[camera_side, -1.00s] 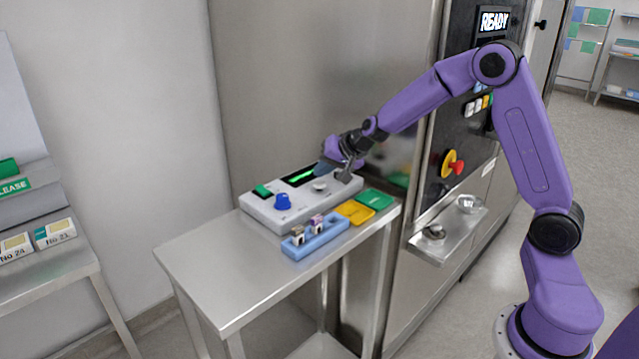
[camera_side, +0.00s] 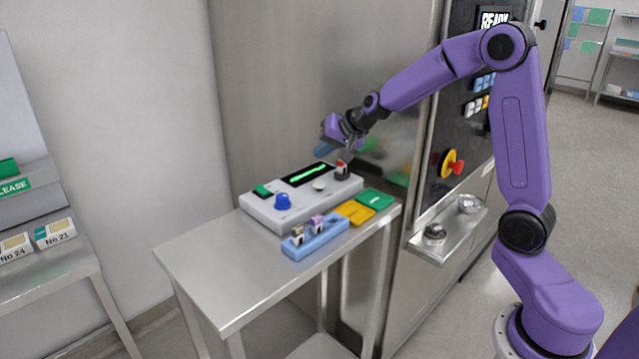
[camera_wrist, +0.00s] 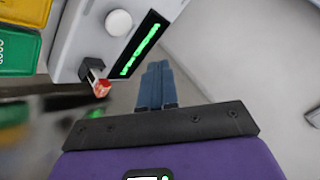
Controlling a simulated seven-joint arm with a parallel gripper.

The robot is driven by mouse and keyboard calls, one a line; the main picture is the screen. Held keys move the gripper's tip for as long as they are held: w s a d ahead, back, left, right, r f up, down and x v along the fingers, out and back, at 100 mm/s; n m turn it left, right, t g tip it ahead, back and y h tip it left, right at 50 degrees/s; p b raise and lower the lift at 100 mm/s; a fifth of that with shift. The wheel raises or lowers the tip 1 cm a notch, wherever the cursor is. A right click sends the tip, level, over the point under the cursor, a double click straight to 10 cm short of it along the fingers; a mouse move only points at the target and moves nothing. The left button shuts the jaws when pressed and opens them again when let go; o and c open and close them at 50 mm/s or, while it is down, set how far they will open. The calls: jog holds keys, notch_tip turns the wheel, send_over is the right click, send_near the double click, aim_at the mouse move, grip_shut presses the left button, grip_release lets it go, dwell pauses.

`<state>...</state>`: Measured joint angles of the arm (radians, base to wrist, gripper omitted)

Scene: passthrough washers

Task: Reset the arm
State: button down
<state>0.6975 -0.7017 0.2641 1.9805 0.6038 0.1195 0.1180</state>
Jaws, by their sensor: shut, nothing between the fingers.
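My purple arm reaches in from the right in the side view. My gripper (camera_side: 325,148) is shut and empty, in the air just above the back right part of the grey control box (camera_side: 262,215). Its blue fingers also show side by side in the wrist view (camera_wrist: 157,88). The box carries a blue knob (camera_side: 282,202), a green button (camera_side: 262,190), a lit green display (camera_side: 308,173), a white button (camera_side: 319,185) and a red-tipped switch (camera_side: 341,168). The red tip also shows in the wrist view (camera_wrist: 102,88), apart from the fingers.
On the steel table (camera_side: 215,275), a blue holder (camera_side: 316,241) carries small parts, beside a yellow tray (camera_side: 354,212) and a green tray (camera_side: 375,199). The machine has a red and yellow emergency button (camera_side: 452,163) and a shelf (camera_side: 462,232) with round metal pieces.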

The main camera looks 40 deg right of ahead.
jog(key=shift+a, duration=0.1)
jog(key=s+a+f+n+g+y, duration=0.25)
jog(key=s+a+n+g, duration=0.55)
jog(key=s+a, duration=1.05)
jog(key=s+d+n+h, duration=0.1)
jog(key=s+d+n, duration=0.2)
jog(key=s+n, duration=0.3)
jog(key=s+d+f+n+g+h, duration=0.1)
jog(key=s+n, duration=0.5)
jog(key=s, duration=1)
jog(key=shift+s+d+h, duration=0.2)
jog(key=shift+d+h, duration=0.35)
jog(key=shift+d, duration=0.6)
jog(key=shift+f, duration=0.1)
